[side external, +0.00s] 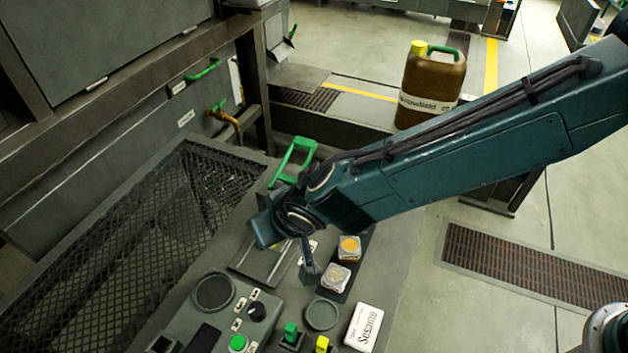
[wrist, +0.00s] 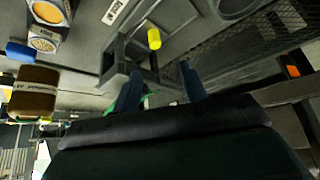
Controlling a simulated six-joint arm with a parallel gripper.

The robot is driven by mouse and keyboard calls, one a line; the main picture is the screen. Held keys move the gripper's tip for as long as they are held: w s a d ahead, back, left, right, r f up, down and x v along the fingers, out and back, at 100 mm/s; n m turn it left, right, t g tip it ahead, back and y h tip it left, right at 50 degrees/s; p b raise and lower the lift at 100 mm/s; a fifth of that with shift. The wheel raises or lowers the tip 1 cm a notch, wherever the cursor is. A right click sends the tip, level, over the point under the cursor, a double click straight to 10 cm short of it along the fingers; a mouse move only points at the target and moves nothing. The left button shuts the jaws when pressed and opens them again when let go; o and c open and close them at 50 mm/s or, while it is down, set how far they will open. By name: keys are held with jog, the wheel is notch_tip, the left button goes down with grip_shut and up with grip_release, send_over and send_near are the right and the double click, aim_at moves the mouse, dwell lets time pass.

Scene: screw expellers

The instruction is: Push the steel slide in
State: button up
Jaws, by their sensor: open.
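My gripper (side external: 285,243) hangs low over the grey bench, with my wrist covering part of the work. In the wrist view its two teal fingers (wrist: 160,74) stand apart. Between and beyond them is a dark rod with a yellow end (wrist: 154,39), beside a grey block-like frame (wrist: 112,66). The rod may belong to the steel slide, but I cannot tell for sure. In the side view a flat grey plate with thin rails (side external: 256,264) lies just below the gripper. I cannot tell whether a finger touches anything, nor how far the slide sticks out.
Two sample boxes (side external: 337,278) stand close to the right of the gripper. A green handle (side external: 293,160) rises behind it. A control panel (side external: 225,310) and a Sesame box (side external: 363,327) are in front. Mesh grating (side external: 140,240) lies left. A brown canister (side external: 430,85) stands behind.

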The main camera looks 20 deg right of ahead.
jog(key=shift+s+d+f+n+t+y, duration=0.8)
jog(key=shift+s+d+n+y, duration=0.6)
jog(key=shift+s+d+n, duration=0.3)
jog(key=x, duration=1.3)
jog(key=shift+w+a+f, duration=0.1)
jog(key=shift+w+a, duration=0.05)
jog(key=s+a, duration=0.2)
jog(key=a, duration=0.1)
jog(key=shift+f, duration=0.25)
jog(key=v, duration=1.4)
